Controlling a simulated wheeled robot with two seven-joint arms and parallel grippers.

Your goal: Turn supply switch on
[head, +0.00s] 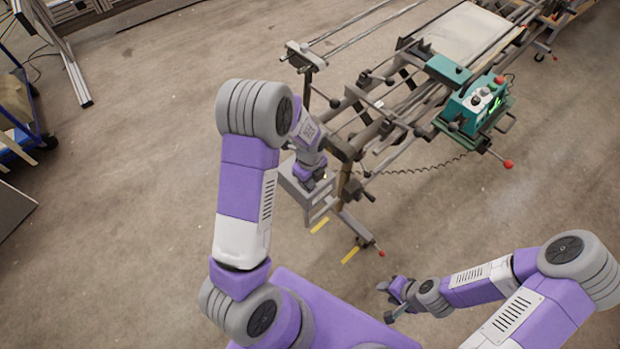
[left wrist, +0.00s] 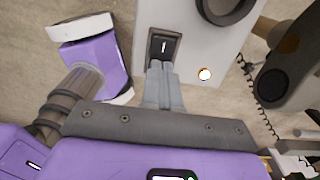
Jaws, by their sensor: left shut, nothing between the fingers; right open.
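The supply switch (left wrist: 163,46) is a dark rocker with a white line mark, set in the light grey face of a box (left wrist: 180,15). A small round lamp (left wrist: 204,74) on that face looks bright white with an orange rim. In the head view the grey box (head: 293,187) stands at the near end of the machine. My left gripper (left wrist: 158,66) is shut and empty, its tips at the lower edge of the switch; I cannot tell whether they touch. In the head view the left gripper (head: 318,181) partly hides the box. My right gripper (head: 389,300) is open, low, away from the box.
The long metal frame machine (head: 385,120) runs to the upper right, with a green control unit (head: 472,108) on its side. A coiled cable (head: 420,168) hangs below. Yellow floor marks (head: 350,256) lie near its foot.

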